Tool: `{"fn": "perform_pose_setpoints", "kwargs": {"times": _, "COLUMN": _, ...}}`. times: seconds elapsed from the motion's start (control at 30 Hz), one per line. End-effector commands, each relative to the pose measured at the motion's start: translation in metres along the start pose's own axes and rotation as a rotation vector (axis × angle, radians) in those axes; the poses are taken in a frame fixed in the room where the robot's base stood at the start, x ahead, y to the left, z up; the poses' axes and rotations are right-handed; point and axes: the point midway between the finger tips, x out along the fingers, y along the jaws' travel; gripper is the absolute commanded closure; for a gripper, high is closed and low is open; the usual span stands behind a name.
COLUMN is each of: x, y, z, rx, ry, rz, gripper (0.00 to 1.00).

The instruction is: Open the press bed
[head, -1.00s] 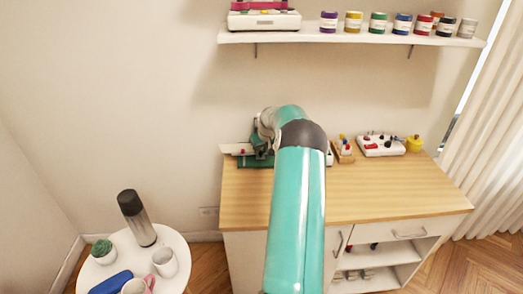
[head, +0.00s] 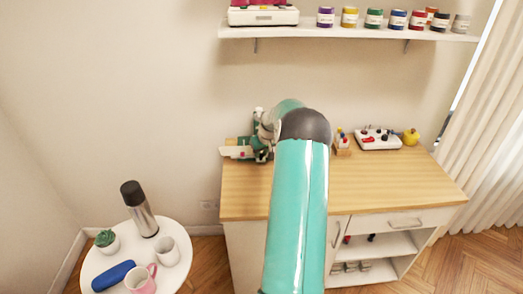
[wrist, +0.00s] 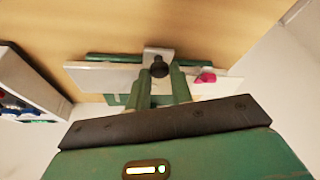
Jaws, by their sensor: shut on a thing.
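The press (head: 237,152) stands at the back left of the wooden worktop in the head view, with pale flat plates and green parts; my arm hides its right side. In the wrist view it shows as a long pale plate (wrist: 95,76) with a green edge behind it and a pink knob (wrist: 205,77) to the right. My gripper (wrist: 160,76) is shut, its two green fingers on a dark round handle (wrist: 159,66) in front of a pale tab. How far the bed is open cannot be told.
On the worktop (head: 390,185), a white box with knobs (head: 377,138) and a yellow object (head: 411,137) stand at the right. A shelf with several jars (head: 372,18) hangs above. A round white table (head: 180,255) with a flask (head: 139,208) stands at the left.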

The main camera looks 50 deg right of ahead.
Motion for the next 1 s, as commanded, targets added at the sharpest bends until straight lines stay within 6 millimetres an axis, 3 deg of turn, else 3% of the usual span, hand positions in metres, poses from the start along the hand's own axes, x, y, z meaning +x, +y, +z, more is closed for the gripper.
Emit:
{"fn": "perform_pose_setpoints", "kwargs": {"times": 0.37, "x": 0.001, "y": 0.001, "z": -0.002, "rx": 0.000, "ry": -0.001, "rz": 0.000, "gripper": 1.00}}
{"fn": "perform_pose_setpoints", "kwargs": {"times": 0.4, "x": 0.001, "y": 0.001, "z": -0.002, "rx": 0.000, "ry": 0.000, "rz": 0.000, "gripper": 0.72}}
{"fn": "perform_pose_setpoints", "kwargs": {"times": 0.5, "x": 0.001, "y": 0.001, "z": -0.002, "rx": 0.000, "ry": 0.000, "rz": 0.001, "gripper": 0.57}}
{"fn": "perform_pose_setpoints", "kwargs": {"times": 0.83, "x": -0.003, "y": 0.001, "z": -0.002, "rx": 0.000, "ry": 0.001, "rz": 0.001, "gripper": 0.57}}
{"fn": "perform_pose_setpoints", "kwargs": {"times": 1.0, "x": -0.025, "y": 0.002, "z": -0.002, "rx": 0.000, "ry": 0.004, "rz": 0.004, "gripper": 0.57}}
